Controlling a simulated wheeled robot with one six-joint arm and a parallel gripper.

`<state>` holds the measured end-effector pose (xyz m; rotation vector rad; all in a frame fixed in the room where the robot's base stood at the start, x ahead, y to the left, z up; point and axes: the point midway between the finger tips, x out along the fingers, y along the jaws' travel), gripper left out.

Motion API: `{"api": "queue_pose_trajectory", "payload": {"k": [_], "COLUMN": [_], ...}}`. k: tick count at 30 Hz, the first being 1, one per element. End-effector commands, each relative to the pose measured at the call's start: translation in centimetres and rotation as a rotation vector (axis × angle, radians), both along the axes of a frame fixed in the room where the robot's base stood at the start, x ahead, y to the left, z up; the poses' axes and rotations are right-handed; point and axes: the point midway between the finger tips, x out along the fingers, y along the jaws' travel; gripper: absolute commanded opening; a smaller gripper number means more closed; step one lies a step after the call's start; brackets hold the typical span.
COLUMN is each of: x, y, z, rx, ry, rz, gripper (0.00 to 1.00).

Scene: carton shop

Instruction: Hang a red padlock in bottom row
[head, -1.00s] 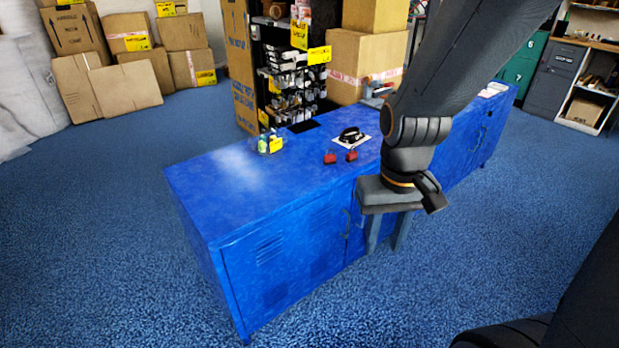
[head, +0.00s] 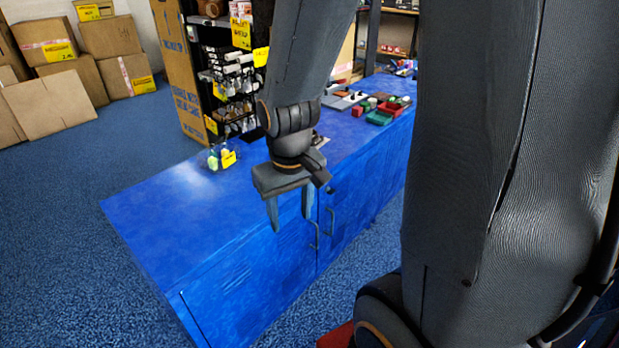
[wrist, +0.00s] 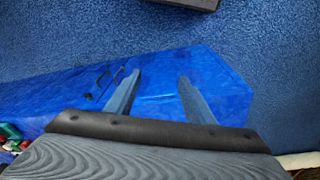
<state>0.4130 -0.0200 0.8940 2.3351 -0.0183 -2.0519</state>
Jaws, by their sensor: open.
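No red padlock is clearly visible now in either view. My arm covers the part of the blue cabinet top (head: 180,190) where two red padlocks lay earlier. The black display rack (head: 212,100) stands behind the cabinet in the head view, with several small items hanging in rows. Silver-looking padlocks (head: 236,127) hang in its bottom row, partly hidden by my arm. My gripper (head: 290,220) is open and empty, pointing down beside the cabinet's front edge. Its spread fingers (wrist: 159,78) also show in the wrist view, with nothing between them but the blue cabinet behind.
A clear container with yellow-green things (head: 213,158) and a yellow tag stands on the cabinet top. Cardboard boxes (head: 110,37) are stacked at back left. The cabinet's left end is bare.

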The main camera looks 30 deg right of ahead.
Motion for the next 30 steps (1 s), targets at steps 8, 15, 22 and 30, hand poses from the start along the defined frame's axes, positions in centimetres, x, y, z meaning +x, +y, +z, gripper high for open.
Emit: {"api": "queue_pose_trajectory", "payload": {"k": [8,15,22,30], "x": [15.0,23.8,26.2,24.3], "y": [-9.5,-15.3,-18.2,-19.6], "z": [-6.3,-11.0,-14.4,-15.6], "rx": [-0.075,-0.036,0.097,0.240], "ry": [-0.375,-0.734,-1.074,-1.338], "rz": [0.078,0.195,0.274,0.297], "gripper": [0.48,0.48,0.48,0.48]}}
